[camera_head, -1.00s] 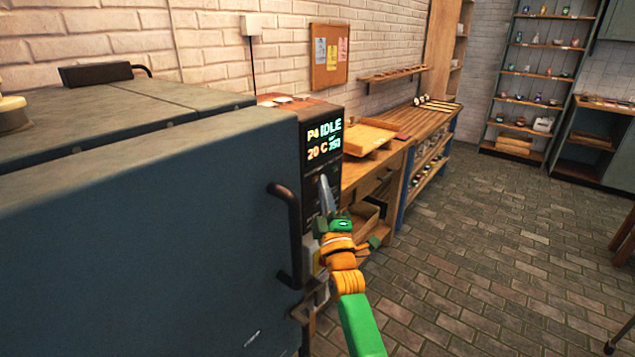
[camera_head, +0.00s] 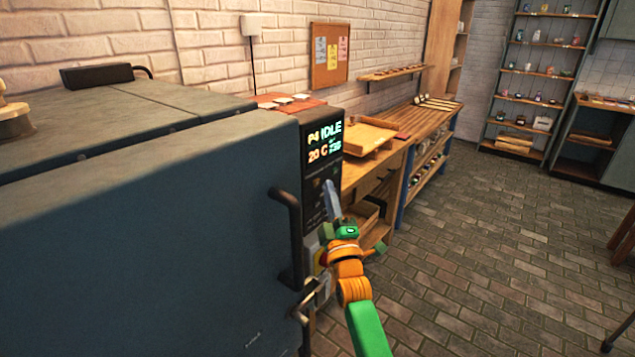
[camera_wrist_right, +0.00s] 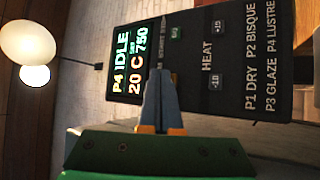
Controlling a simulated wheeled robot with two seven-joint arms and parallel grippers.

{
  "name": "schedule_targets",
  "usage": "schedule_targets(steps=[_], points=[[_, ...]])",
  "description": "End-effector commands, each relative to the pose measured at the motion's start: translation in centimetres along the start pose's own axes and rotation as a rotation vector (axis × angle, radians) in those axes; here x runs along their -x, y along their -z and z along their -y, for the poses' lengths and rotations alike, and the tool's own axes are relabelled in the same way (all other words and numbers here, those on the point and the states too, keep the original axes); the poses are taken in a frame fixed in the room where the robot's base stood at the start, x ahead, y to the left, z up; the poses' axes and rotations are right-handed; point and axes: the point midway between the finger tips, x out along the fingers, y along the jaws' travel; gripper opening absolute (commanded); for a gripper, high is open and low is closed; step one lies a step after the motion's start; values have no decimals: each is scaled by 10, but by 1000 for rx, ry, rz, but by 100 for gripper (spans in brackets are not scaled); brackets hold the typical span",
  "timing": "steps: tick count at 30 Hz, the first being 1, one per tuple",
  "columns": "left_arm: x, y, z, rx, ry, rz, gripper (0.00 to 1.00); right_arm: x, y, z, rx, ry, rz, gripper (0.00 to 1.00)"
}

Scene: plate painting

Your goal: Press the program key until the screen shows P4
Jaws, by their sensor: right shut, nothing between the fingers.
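The kiln's control panel (camera_head: 315,180) is a dark upright box at the right end of the large blue-grey kiln (camera_head: 150,240). Its screen (camera_head: 324,140) reads P4 IDLE and 20 C, and it also shows in the right wrist view (camera_wrist_right: 127,65), turned sideways. My right gripper (camera_head: 331,190) is shut and empty in front of the panel, below the screen. In the wrist view its fingertips (camera_wrist_right: 162,75) cover part of the keys beside the screen, so the program key is not clearly seen. Whether they touch the panel I cannot tell. My left gripper is not in view.
A dark door handle (camera_head: 287,235) sticks out from the kiln front, left of my right arm. A wooden workbench (camera_head: 425,120) with a tray (camera_head: 368,137) stands behind the panel. The brick floor (camera_head: 490,250) to the right is open.

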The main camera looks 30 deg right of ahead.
Motion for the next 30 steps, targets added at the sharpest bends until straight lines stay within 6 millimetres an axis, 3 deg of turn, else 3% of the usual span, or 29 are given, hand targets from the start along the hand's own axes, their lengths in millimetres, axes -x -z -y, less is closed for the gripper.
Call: schedule_targets(steps=[13, 30], points=[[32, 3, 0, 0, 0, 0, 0, 29, -21, -24, 2, 2, 0, 0], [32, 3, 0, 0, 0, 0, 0, 33, -24, -25, 0, 0, 0, 0]])
